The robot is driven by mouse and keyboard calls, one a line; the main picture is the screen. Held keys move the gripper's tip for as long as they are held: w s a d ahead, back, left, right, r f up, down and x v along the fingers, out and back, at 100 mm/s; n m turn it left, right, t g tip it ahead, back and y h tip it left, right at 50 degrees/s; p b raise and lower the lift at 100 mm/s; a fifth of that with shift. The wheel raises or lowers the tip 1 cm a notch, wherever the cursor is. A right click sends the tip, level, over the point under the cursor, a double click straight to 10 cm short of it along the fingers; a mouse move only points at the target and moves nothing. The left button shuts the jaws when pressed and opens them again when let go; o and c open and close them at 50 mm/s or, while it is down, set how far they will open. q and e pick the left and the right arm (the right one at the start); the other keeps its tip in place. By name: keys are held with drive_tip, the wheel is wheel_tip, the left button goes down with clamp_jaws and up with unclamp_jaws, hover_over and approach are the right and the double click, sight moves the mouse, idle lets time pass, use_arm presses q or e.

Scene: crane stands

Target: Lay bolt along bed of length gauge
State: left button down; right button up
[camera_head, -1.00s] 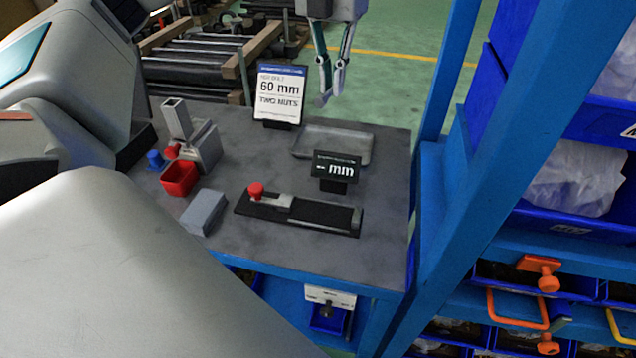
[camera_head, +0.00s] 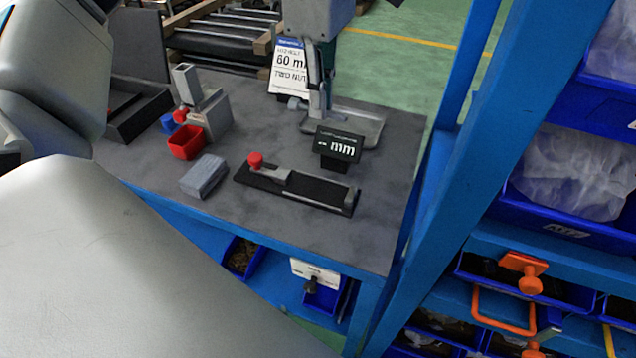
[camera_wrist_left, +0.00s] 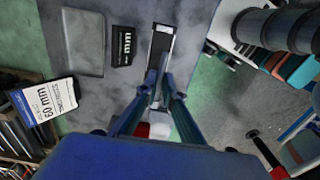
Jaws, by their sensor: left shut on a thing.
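The length gauge (camera_head: 318,194) lies on the grey bench, a dark narrow bed with a grey slider and red knob at its left end. Its bed also shows in the left wrist view (camera_wrist_left: 162,42), beyond the fingertips. In the left wrist view the fingers (camera_wrist_left: 161,92) close together; the bolt is hard to make out. My right gripper is not in view.
A "- mm" display (camera_head: 338,147) stands just behind the gauge, near the grey tray (camera_head: 368,127). A "60 mm, two nuts" card (camera_head: 288,66) stands at the back. A red bin (camera_head: 186,142) and grey block (camera_head: 204,176) are left. A blue rack post stands right.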

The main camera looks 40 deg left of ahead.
sight(320, 191)
use_arm(q)
wheel_tip(320, 191, down, 18)
drive_tip(key=shift+f+b, duration=0.1)
drive_tip(key=shift+b, duration=1)
drive_tip(key=c, duration=2.6)
unclamp_jaws()
drive_tip(key=shift+f, duration=0.15)
drive_tip(key=o, duration=0.4)
wheel_tip(320, 191, up, 12)
drive_tip(key=shift+r+p, duration=0.2)
drive_tip(key=shift+p, duration=0.55)
